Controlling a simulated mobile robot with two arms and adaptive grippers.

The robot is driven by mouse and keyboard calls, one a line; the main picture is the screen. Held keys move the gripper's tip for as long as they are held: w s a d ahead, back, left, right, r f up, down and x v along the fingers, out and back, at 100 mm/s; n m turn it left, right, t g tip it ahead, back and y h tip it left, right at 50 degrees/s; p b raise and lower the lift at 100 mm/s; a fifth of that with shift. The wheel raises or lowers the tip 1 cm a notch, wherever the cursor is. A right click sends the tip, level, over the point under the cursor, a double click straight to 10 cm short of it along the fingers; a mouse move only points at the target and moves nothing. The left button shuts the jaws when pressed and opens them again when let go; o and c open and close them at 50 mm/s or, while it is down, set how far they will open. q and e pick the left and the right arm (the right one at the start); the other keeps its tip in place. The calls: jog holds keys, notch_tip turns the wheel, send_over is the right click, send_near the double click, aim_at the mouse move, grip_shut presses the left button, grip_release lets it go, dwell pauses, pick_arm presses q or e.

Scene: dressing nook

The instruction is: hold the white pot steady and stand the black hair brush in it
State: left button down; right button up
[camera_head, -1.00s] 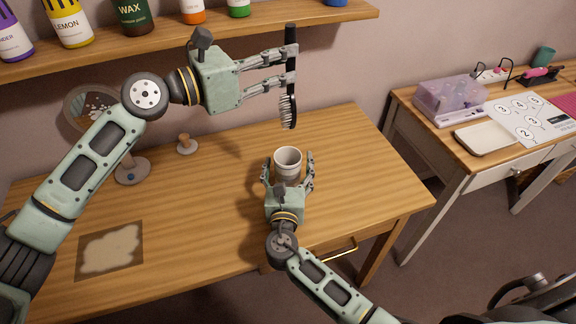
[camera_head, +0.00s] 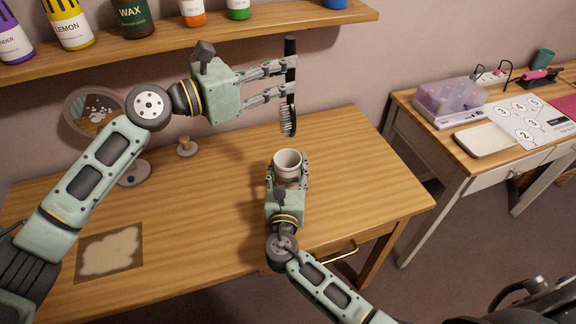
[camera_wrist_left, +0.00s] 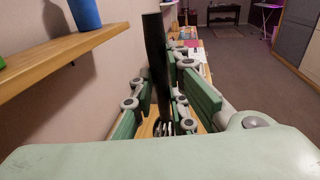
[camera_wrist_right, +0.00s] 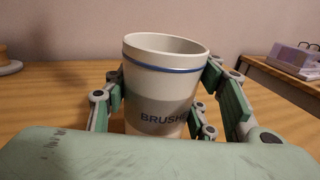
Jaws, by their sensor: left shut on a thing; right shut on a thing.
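The black hair brush (camera_head: 289,85) hangs upright in the air above the desk, bristles down. My left gripper (camera_head: 292,77) is shut on its handle; the handle (camera_wrist_left: 155,65) also shows between the fingers in the left wrist view. The white pot (camera_head: 287,161) stands on the desk below the brush, its open top facing up. My right gripper (camera_head: 288,172) is shut around the pot's sides. In the right wrist view the pot (camera_wrist_right: 160,85) has a blue line and the letters "BRUSH", and the fingers touch both sides. The brush's bristle end is above the pot, clear of its rim.
A shelf (camera_head: 200,35) with several bottles runs above the desk (camera_head: 210,205). A side table (camera_head: 470,165) with a purple box (camera_head: 450,98) is at the right.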

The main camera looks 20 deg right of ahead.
aim_at(282, 119)
pick_arm(q)
jog(key=shift+f, duration=5.6)
jog(key=c, duration=1.6)
grip_release()
jog(key=shift+c, duration=0.2)
